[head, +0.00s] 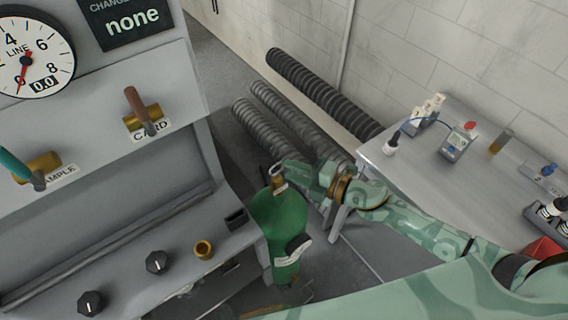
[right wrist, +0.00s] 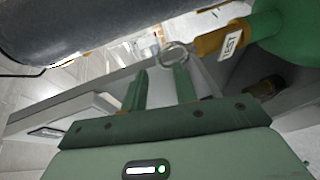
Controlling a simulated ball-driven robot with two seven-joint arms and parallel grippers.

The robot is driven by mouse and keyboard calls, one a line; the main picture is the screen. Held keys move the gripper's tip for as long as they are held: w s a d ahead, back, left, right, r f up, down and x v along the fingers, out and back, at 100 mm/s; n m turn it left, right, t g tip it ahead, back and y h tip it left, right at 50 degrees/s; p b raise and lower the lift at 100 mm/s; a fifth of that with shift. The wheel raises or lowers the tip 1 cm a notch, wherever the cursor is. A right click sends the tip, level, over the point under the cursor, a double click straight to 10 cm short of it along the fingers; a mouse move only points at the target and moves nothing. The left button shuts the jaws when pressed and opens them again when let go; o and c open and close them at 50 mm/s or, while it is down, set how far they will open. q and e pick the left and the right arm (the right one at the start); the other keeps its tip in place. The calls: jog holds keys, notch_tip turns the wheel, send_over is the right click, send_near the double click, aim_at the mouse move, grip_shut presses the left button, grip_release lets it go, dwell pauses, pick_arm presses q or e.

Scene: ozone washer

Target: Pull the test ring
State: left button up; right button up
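The test ring (right wrist: 174,55) is a small metal ring on a brass fitting (right wrist: 208,43) with a white label that seems to read TEST, in the right wrist view. The fitting joins a green body; in the head view a green cylinder (head: 279,218) stands beside the grey machine, with the small fitting (head: 278,182) at its top. My right gripper (right wrist: 160,72) is open, its two fingers apart. The ring appears at the tip of the right-hand finger in that view; I cannot tell whether they touch. In the head view my right gripper (head: 287,170) is beside the fitting. My left gripper is not visible.
The grey machine (head: 165,85) with a gauge (head: 28,58), levers and knobs fills the left. A grey table (head: 420,187) with small instruments is at right. Ribbed dark hoses (head: 318,88) lie behind the cylinder, near the wall.

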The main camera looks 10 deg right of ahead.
aim_at(277, 165)
jog(key=shift+x, duration=1.65)
